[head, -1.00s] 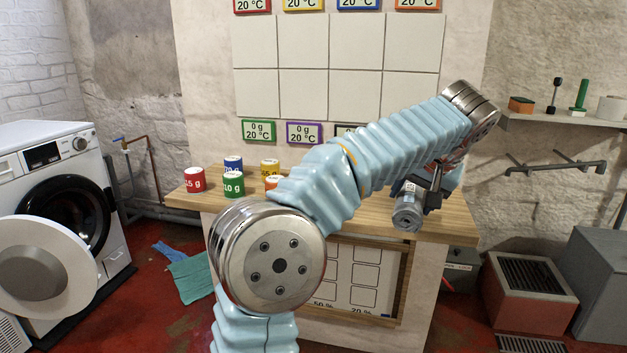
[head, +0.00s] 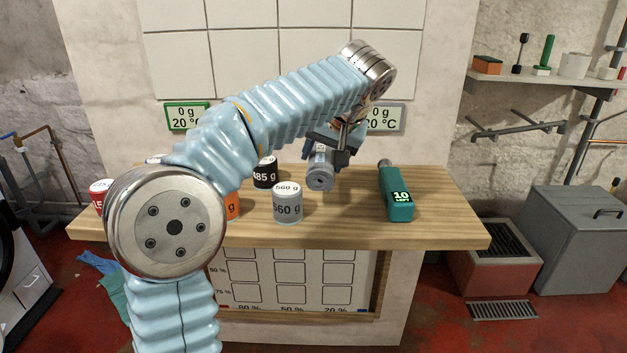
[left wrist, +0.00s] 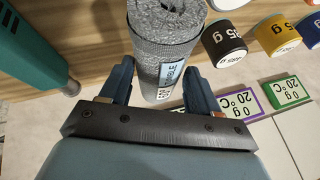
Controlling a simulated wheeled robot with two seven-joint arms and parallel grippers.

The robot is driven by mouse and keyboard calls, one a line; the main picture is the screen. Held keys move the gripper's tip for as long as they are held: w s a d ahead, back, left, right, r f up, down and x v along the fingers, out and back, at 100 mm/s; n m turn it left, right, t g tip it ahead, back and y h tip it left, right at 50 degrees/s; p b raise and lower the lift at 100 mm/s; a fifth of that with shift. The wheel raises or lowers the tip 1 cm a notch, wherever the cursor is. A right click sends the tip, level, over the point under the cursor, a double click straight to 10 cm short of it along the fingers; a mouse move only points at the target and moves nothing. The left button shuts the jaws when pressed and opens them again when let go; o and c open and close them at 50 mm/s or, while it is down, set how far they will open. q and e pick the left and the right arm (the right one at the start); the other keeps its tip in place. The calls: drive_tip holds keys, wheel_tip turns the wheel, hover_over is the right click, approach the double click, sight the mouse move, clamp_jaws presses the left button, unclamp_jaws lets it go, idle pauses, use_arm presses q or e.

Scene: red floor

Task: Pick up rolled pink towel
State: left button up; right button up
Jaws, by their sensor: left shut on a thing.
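My left gripper (head: 338,146) is shut on a grey roll (head: 320,176), which hangs from it above the wooden counter (head: 440,215). In the left wrist view the roll (left wrist: 165,38) looks like rolled grey towelling with a small blue and white label, between the two blue fingers (left wrist: 160,88). Its spiral end faces away from the fingers. No pink towel shows in either view; the held roll looks grey. My right gripper is out of view.
A grey 560 g can (head: 287,204), a black can (head: 265,173) and a red can (head: 101,196) stand on the counter. The counter's right end is clear. A shelf (head: 540,80) hangs at the right.

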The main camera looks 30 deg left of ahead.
use_arm(q)
drive_tip(key=shift+f+b, duration=0.4)
drive_tip(key=shift+f, duration=1.85)
drive_tip(key=o, duration=1.1)
drive_tip(key=shift+o, duration=0.2)
